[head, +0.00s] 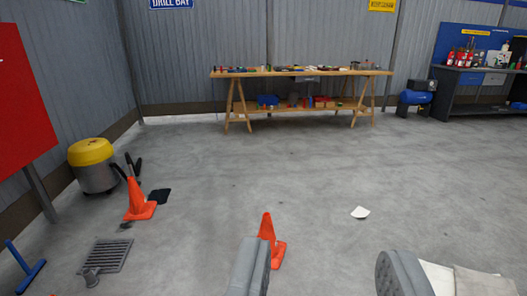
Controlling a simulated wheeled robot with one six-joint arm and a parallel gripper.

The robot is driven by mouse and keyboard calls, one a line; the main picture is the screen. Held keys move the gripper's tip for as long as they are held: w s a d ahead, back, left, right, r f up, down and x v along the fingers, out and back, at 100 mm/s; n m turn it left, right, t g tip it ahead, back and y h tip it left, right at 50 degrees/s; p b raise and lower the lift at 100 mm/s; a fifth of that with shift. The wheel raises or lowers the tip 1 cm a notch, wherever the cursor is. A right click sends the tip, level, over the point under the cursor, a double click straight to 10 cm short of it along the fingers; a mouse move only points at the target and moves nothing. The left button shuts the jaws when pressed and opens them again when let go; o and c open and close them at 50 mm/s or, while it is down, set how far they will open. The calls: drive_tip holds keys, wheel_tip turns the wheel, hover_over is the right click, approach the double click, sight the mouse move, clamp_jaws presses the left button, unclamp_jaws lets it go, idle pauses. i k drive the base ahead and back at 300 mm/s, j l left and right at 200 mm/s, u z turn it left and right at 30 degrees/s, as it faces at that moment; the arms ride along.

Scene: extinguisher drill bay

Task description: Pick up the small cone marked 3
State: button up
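Two small orange cones stand on the grey concrete floor. One cone (268,230) is near the bottom centre, partly hidden behind my gripper's left finger. The other cone (136,199) stands at the left, in front of the yellow-topped vacuum. I cannot read a number on either cone. My gripper (318,270) shows at the bottom edge with its two grey fingers wide apart and nothing visible between them. The nearer cone shows just beyond the left finger; I cannot tell how far apart they are.
A yellow-topped vacuum (93,168), a floor drain grate (106,256), a blue T-shaped tool (25,268) and a red panel (20,95) are at left. A white scrap (360,212) lies right of centre. A wooden workbench (300,72) stands at the back. The mid floor is mostly clear.

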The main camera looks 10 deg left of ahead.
sight(139, 209)
drive_tip(key=i+u, duration=0.3)
drive_tip(key=i, duration=0.15)
drive_tip(key=i+l+u, duration=0.25)
drive_tip(key=i, duration=0.2)
drive_tip(key=i+l+u, duration=0.3)
drive_tip(key=i, duration=0.15)
drive_tip(key=i+j+u, duration=0.15)
drive_tip(key=i+u, duration=0.2)
drive_tip(key=i, duration=0.55)
drive_tip(key=i+l+u, duration=0.1)
drive_tip(key=i+u, duration=0.2)
drive_tip(key=i, duration=0.6)
drive_tip(key=i+z, duration=0.1)
drive_tip(key=i, duration=0.4)
drive_tip(key=i+j+z, duration=0.1)
drive_tip(key=i, duration=0.4)
drive_tip(key=i+j+z, duration=0.1)
drive_tip(key=i, duration=0.35)
